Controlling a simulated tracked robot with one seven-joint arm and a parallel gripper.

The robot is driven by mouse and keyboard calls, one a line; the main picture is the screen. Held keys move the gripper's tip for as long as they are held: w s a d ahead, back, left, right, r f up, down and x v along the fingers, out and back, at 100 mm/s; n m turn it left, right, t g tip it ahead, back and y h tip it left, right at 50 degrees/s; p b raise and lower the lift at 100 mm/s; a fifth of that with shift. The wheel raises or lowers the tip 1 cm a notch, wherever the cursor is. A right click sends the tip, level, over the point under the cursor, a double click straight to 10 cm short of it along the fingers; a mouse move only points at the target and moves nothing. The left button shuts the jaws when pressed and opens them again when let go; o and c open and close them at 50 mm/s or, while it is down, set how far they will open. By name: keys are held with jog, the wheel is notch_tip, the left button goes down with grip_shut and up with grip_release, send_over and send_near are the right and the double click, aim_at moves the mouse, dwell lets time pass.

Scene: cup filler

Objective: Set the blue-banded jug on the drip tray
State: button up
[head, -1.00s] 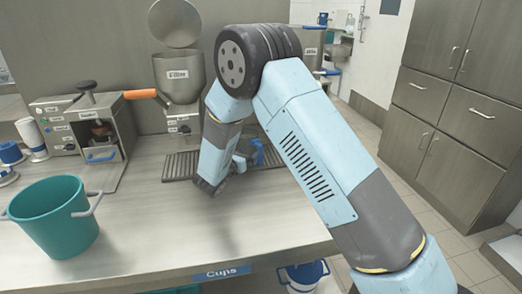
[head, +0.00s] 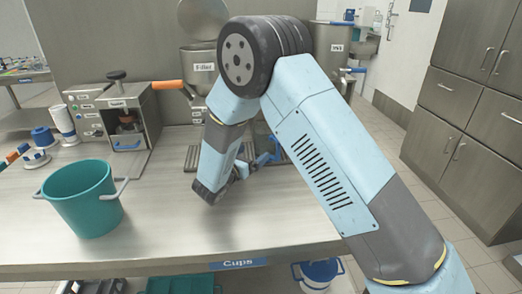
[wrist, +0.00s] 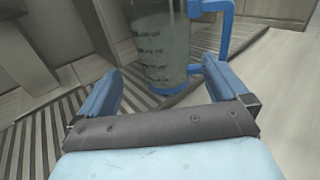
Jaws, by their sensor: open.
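The blue-banded jug (wrist: 160,45) is see-through with dark marks, a blue base band and a blue handle on the right. In the wrist view it looks upright, with its top cut off. Its base appears to be on the slatted drip tray (wrist: 40,135); the exact contact is partly hidden. My gripper (wrist: 163,70) is open, its blue fingers on either side and a little in front of the jug, apparently apart from it. In the head view my gripper (head: 243,168) is low over the bench, the drip tray (head: 193,158) is partly covered, and my arm hides most of the jug.
A teal bucket (head: 82,200) stands on the bench at left. The filler (head: 203,68) rises behind the tray, and a machine with an orange handle (head: 167,85) stands left of it. The front middle of the bench (head: 165,235) is clear.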

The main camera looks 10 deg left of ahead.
jog(key=v, duration=0.5)
jog(key=a+v, duration=0.1)
jog(key=v, duration=0.4)
jog(key=shift+a, duration=0.1)
jog(key=d+r+m+g+h, duration=0.1)
jog(key=d+r+m+g, duration=0.35)
jog(key=d, duration=0.55)
jog(key=s+d+r+m+g+h, duration=0.1)
jog(key=d+r+m+g, duration=0.35)
jog(key=d, duration=0.65)
jog(key=d+r+m+g+h, duration=0.1)
jog(key=d+r+m+g, duration=0.2)
jog(key=d+r+m, duration=0.55)
jog(key=s+d+r+m+y, duration=0.2)
jog(key=s+d+m+y, duration=0.1)
jog(key=s, duration=0.4)
jog(key=s+d+r+m+y, duration=0.3)
jog(key=s+d+m+y, duration=0.1)
jog(key=s+d+m, duration=0.2)
jog(key=s+d+r+m+t+y, duration=0.1)
jog(key=s+d+r+m+y, duration=0.1)
jog(key=s+d+m, duration=0.3)
jog(key=shift+s+d+r+y, duration=0.2)
jog(key=shift+s+y, duration=0.5)
jog(key=shift+s, duration=1.25)
jog(key=shift+c, duration=0.2)
